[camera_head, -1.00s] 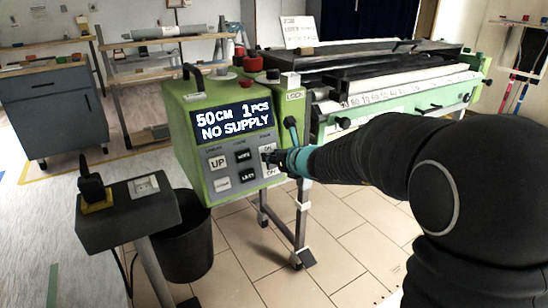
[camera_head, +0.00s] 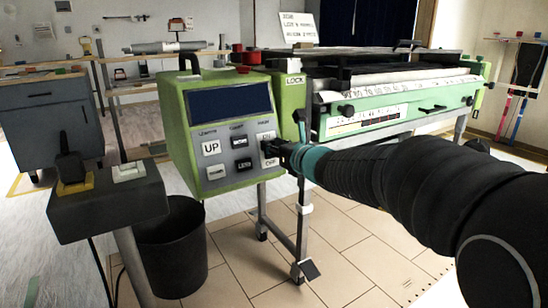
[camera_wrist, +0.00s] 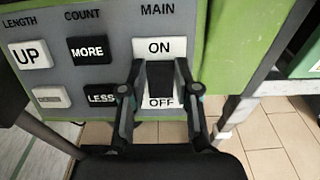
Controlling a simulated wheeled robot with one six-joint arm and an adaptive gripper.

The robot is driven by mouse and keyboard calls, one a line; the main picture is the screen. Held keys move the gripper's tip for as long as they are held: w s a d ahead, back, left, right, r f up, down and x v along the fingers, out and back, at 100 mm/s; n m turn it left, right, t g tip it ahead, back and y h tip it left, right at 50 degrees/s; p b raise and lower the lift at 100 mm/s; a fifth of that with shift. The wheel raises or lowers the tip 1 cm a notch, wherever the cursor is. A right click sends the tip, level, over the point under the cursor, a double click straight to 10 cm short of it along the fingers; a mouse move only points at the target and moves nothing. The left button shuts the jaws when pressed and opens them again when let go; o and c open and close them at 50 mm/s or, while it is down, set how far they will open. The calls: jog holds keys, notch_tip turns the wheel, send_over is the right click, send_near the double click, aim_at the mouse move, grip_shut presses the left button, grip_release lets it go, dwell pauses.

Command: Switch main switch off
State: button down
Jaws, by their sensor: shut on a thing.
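The main switch (camera_wrist: 160,78) is a black knob on the grey panel, between a white ON label (camera_wrist: 158,47) and a white OFF label (camera_wrist: 160,102). My gripper (camera_wrist: 160,72) has its two fingers on the left and right of the knob and is shut on it. The knob covers the upper part of the OFF label. In the head view my gripper (camera_head: 276,150) reaches the panel's right side and hides most of the switch. The green control box (camera_head: 178,128) has a dark, blank display (camera_head: 215,106).
UP (camera_wrist: 30,54), MORE (camera_wrist: 89,50) and LESS (camera_wrist: 101,95) buttons sit left of the switch. A black bin (camera_head: 172,250) and a small grey stand (camera_head: 110,205) are at the lower left. The long paster machine (camera_head: 400,105) extends to the right.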

dwell(0.3)
jog(key=c, duration=0.8)
grip_release()
jog(key=shift+c, duration=0.2)
jog(key=shift+s, duration=0.1)
jog(key=v, duration=1.1)
jog(key=shift+s+d, duration=0.3)
